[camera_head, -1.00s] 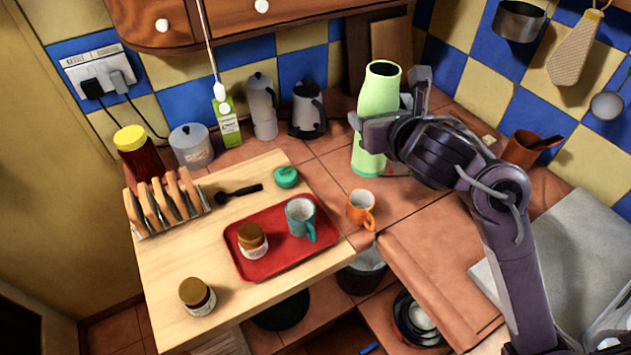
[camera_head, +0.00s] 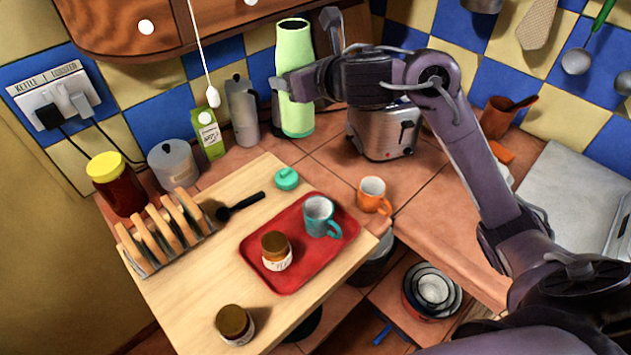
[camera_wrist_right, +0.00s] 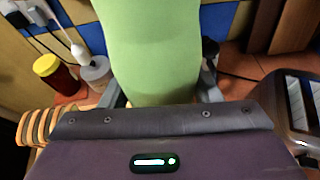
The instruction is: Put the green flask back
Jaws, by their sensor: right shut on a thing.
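The green flask (camera_head: 295,62) is upright and open-topped at the back of the counter, between the moka pot and the toaster. My right gripper (camera_head: 292,90) is shut around its middle, coming from the right. In the right wrist view the flask (camera_wrist_right: 150,50) fills the space between the fingers. Its base is near the tiles, but I cannot tell whether it touches them. The metal jug behind it is hidden. My left gripper is not in view.
The moka pot (camera_head: 242,112) and milk carton (camera_head: 209,135) stand left of the flask. The toaster (camera_head: 384,132) is close on the right, under my right arm. An orange mug (camera_head: 372,194) and a wooden board (camera_head: 190,285) with a red tray (camera_head: 290,275) are in front.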

